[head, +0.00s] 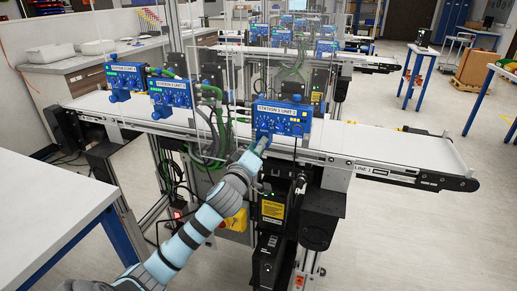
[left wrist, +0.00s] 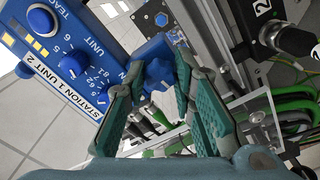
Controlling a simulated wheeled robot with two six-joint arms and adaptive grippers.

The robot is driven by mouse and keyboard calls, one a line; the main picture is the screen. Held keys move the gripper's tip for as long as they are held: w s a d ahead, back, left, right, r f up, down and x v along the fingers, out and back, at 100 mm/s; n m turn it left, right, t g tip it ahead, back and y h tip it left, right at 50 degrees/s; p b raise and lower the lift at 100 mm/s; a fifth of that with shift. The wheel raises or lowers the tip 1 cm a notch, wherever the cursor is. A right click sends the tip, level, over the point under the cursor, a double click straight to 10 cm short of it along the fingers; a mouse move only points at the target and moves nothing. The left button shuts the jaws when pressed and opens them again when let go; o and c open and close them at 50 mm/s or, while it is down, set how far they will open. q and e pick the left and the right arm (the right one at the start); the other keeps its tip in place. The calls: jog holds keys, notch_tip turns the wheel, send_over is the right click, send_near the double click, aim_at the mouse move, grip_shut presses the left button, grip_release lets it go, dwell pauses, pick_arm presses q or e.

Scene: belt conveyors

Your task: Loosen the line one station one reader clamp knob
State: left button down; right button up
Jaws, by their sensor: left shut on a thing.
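My left arm reaches up from the bottom of the head view to the blue panel over the line one belt. Its gripper (head: 262,145) is just below the panel (head: 281,118). In the left wrist view this panel (left wrist: 60,55) reads "STATION 1 UNIT 2" and carries dials and yellow lights. There my left gripper (left wrist: 161,80) has its green-padded fingers on both sides of a blue knob (left wrist: 151,65), shut on it. The fingers hide part of the knob, so its marking and turn cannot be read. My right gripper is not in view.
Two similar blue panels (head: 126,77) (head: 172,93) stand to the left along the white belt (head: 380,150). Green cables (left wrist: 292,103) and dark connectors crowd the right of the wrist view. A white table (head: 45,205) stands at lower left.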

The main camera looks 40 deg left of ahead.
pick_arm(q)
jog(key=shift+r, duration=0.1)
jog(key=c, duration=1.3)
grip_release()
jog(key=shift+c, duration=0.2)
jog(key=v, duration=1.2)
